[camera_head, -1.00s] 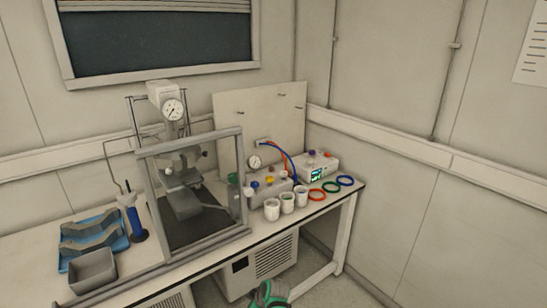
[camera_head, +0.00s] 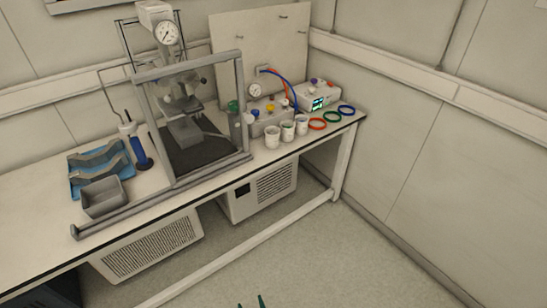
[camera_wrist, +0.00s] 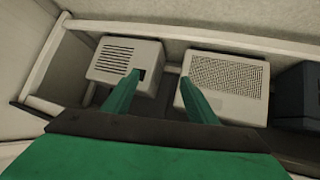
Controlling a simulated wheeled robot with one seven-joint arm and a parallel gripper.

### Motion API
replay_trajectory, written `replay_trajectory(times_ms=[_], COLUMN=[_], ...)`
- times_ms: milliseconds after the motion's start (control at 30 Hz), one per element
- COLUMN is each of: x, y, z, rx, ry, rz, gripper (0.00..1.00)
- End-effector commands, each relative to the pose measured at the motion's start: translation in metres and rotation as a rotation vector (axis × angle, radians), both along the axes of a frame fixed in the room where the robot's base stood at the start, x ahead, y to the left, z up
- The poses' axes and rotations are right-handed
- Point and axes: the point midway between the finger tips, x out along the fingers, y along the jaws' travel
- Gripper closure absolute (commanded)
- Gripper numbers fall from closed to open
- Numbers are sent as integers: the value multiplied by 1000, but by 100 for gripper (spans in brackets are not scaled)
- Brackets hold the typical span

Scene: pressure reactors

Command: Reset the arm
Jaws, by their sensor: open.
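My gripper (camera_wrist: 160,92) is open and empty in the wrist view, its two green fingers spread apart. It points toward the space under the bench, where two vented boxes stand. In the head view only the green tips of my gripper (camera_head: 252,302) show at the bottom edge, in front of the bench and over the floor. The rest of my arm is out of that view. Nothing touches the fingers.
The bench (camera_head: 60,208) holds a framed reactor stand (camera_head: 240,110), a grey bin (camera_head: 104,197), a blue tray (camera_head: 78,178), white cups (camera_head: 272,137) and coloured rings (camera_head: 317,124). Vented boxes (camera_head: 150,250) sit beneath. The floor (camera_head: 330,260) at the right is clear.

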Motion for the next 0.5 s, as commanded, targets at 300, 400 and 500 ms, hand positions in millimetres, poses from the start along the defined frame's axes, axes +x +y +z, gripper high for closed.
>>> replay_trajectory(times_ms=[300,400,500], x=[-106,-135,-162], y=[-31,-41,-51], z=[57,84,113], rx=[65,84,102], ry=[-110,-150,-192], rz=[-166,-209,-245], gripper=[47,47,47])
